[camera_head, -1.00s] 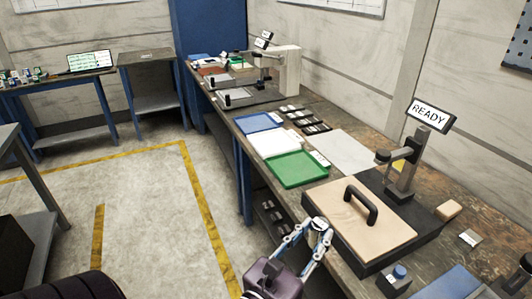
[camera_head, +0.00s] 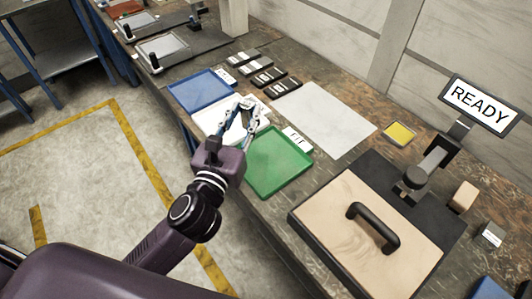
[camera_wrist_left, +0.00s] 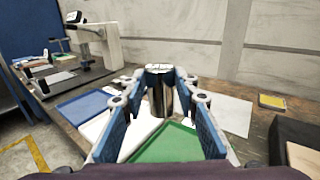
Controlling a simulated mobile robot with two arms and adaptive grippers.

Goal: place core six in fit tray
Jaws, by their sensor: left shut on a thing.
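My left gripper (camera_head: 243,112) reaches over the white tray (camera_head: 213,118) and the near corner of the green tray. It is shut on a shiny metal cylinder, the core (camera_wrist_left: 160,92), which stands upright between the blue fingers in the left wrist view. In the head view the core is small and mostly hidden by the fingers. The green tray (camera_head: 276,165) has a white card marked FIT (camera_head: 296,139) at its far edge, and its visible floor is empty. The green tray also shows below the core in the left wrist view (camera_wrist_left: 165,147). My right gripper is not in view.
A blue tray (camera_head: 197,90) lies beyond the white one. Several dark labelled blocks (camera_head: 262,78) and a grey sheet (camera_head: 325,120) lie behind the trays. A black-handled wooden board (camera_head: 350,245) and a READY display (camera_head: 480,106) stand at the right.

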